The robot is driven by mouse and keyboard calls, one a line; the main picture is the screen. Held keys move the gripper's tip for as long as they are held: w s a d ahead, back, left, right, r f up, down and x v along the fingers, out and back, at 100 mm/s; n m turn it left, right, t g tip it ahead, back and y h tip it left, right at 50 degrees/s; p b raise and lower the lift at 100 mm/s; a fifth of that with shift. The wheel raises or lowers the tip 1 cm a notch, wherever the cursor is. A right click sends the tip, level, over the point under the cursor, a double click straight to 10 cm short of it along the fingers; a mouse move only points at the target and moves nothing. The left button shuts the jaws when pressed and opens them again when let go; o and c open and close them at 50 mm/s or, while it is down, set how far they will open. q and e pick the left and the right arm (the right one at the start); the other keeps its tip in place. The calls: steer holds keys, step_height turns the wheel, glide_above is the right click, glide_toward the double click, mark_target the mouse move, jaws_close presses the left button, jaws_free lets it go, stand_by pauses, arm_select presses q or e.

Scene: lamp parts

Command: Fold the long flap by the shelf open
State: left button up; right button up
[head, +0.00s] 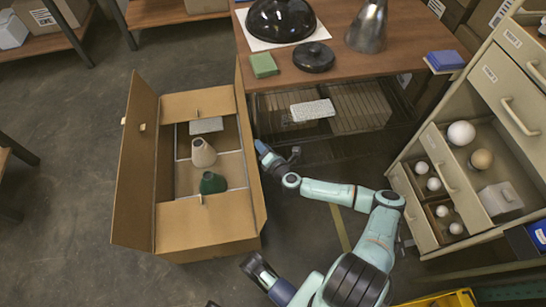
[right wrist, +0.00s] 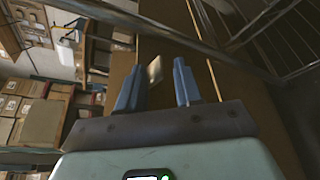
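The cardboard box (head: 205,239) stands on the floor with lamp parts inside. Its long flap by the shelf (head: 251,150) shows in the head view as a narrow, steep strip along the right side. The opposite long flap (head: 136,180) is folded outward to the left. My right gripper (head: 262,147) is just beside the shelf-side flap in the head view. In the right wrist view its blue fingers (right wrist: 157,72) are apart, with brown cardboard and a small pale piece (right wrist: 155,69) beyond them. Contact cannot be told.
The wooden shelf unit (head: 345,65) stands right behind my right gripper, with a wire lower level (head: 275,120) holding boxes. A drawer cabinet (head: 440,145) with open drawers of bulbs is at the right. Grey floor (head: 70,140) is free left of the box.

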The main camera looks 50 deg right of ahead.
arm_select(q)
steer(key=shift+t, duration=0.5)
steer(key=r, duration=0.1)
steer(key=w+r+p, duration=0.1)
steer(key=w+d+r+p, duration=0.1)
steer(key=shift+w+r, duration=0.25)
steer(key=shift+r, duration=0.15)
arm_select(e)
steer(key=v, duration=1)
steer(key=shift+r, duration=0.2)
